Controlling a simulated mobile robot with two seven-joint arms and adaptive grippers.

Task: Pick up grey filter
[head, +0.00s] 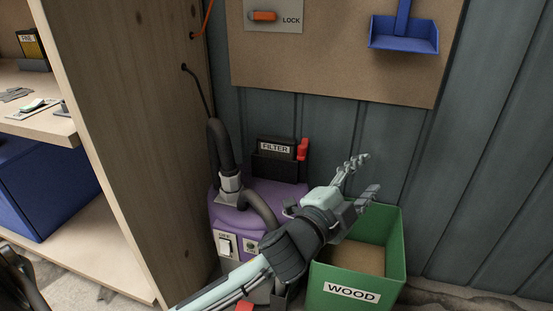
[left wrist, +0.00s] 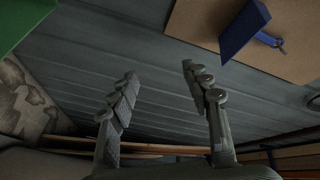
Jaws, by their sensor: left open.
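The grey filter (head: 274,147) is a dark grey block with a white FILTER label. It sits in a black holder on top of the purple vacuum unit (head: 232,222) in the head view. My left gripper (head: 367,175) is open and empty, to the right of the filter and slightly lower in the picture, above the green bin. Its two spread fingers (left wrist: 160,74) also show in the left wrist view, with nothing between them but the wall behind. The filter does not show in the left wrist view. My right gripper is not in view.
A red part (head: 302,149) stands beside the filter. A thick hose (head: 217,150) rises on its left, near the wooden cabinet side (head: 130,120). A green WOOD bin (head: 393,262) is at the right. A blue dustpan (head: 404,36) hangs on the board above.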

